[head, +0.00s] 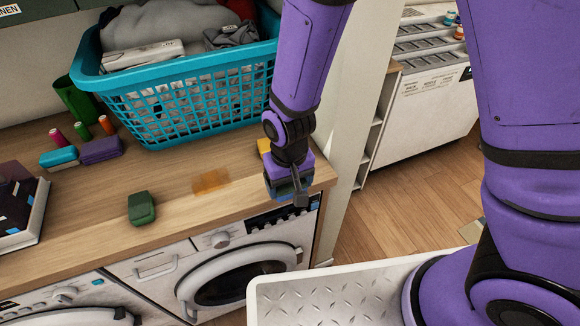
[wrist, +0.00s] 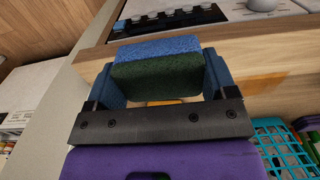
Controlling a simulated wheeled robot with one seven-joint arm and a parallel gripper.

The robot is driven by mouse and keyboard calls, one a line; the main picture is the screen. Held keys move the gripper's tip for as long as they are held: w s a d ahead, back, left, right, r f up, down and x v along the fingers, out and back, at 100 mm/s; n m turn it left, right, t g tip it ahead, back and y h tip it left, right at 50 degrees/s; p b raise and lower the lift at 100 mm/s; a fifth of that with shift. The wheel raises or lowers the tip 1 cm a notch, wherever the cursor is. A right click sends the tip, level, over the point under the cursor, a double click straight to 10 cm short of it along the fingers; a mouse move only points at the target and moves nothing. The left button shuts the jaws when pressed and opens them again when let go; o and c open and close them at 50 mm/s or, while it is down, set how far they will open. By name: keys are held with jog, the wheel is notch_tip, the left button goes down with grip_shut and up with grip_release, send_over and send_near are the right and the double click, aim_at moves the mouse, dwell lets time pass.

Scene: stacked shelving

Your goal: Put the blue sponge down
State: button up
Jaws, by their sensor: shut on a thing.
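The blue sponge (wrist: 158,48) has a blue layer and a dark green scouring layer (wrist: 155,80). In the wrist view it sits between the two blue fingers of my gripper (wrist: 160,70), which is shut on it. In the head view my gripper (head: 290,183) is at the right end of the wooden counter (head: 175,222), close to its front edge and above the right washing machine. The sponge is mostly hidden there by the gripper. I cannot tell whether it touches the counter.
A teal laundry basket (head: 185,112) full of cloth stands behind. A dark green block (head: 141,207) and a flat orange patch (head: 210,182) lie left of my gripper. A yellow item (head: 264,146) is just behind it. Blue (head: 58,157) and purple (head: 101,150) blocks lie farther left.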

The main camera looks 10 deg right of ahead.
jog(key=w, duration=0.7)
jog(key=shift+w+d+f, duration=0.35)
jog(key=shift+w, duration=0.05)
jog(key=shift+w+f, duration=0.25)
jog(key=shift+f, duration=1.55)
jog(key=shift+f, duration=0.1)
jog(key=o, duration=0.8)
notch_tip(320, 180, up, 12)
jog(key=shift+r, duration=0.15)
